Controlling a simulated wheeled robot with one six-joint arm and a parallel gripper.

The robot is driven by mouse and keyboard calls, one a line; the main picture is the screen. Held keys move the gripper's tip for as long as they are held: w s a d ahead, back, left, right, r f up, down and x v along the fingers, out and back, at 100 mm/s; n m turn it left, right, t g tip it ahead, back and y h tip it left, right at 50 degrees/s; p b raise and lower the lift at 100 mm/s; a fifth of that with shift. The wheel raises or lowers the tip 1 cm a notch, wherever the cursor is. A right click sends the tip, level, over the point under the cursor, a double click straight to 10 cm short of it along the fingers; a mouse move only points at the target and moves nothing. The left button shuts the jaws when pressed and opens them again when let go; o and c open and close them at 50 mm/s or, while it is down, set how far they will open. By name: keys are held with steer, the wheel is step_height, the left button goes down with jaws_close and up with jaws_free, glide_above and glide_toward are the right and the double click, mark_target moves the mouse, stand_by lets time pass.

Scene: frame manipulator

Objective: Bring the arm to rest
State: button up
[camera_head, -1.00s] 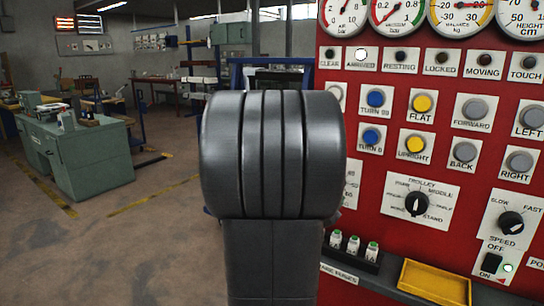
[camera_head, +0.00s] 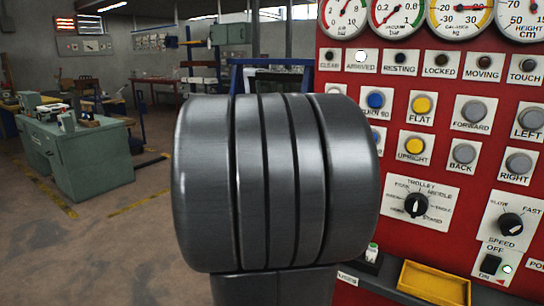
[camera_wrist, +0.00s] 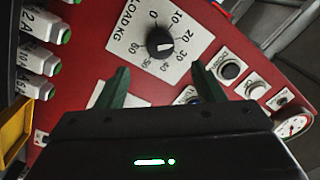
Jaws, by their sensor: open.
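My gripper (camera_wrist: 155,88) shows in the wrist view with its two dark green fingers apart and nothing between them. Beyond the fingers is the red control panel (camera_wrist: 105,30), with the LOAD KG dial (camera_wrist: 160,42) just above the gap between the fingertips. I cannot tell how far the fingertips are from the panel. In the head view a large grey link of my own arm fills the middle and covers the left part of the red panel (camera_head: 480,170). My gripper is hidden there.
The panel carries gauges, buttons, a TROLLEY dial (camera_head: 416,204) and a SPEED dial (camera_head: 510,224). The ARRIVED lamp (camera_head: 361,56) is lit white. A yellow tray (camera_head: 434,283) sits below the panel. Green cabinets (camera_head: 80,160) stand at the left; the floor (camera_head: 60,255) before them is clear.

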steer(key=w+d+m+b, duration=0.2)
steer(key=w+m+b, duration=0.1)
steer(key=m, duration=0.7)
steer(key=w+d+m+h+b, duration=0.1)
steer(key=w+m+b, duration=0.3)
steer(key=m, duration=0.6)
steer(key=shift+w+d+r+g, duration=0.3)
steer(key=shift+d+g, duration=0.1)
steer(key=shift+d, duration=0.4)
steer(key=shift+a, duration=0.1)
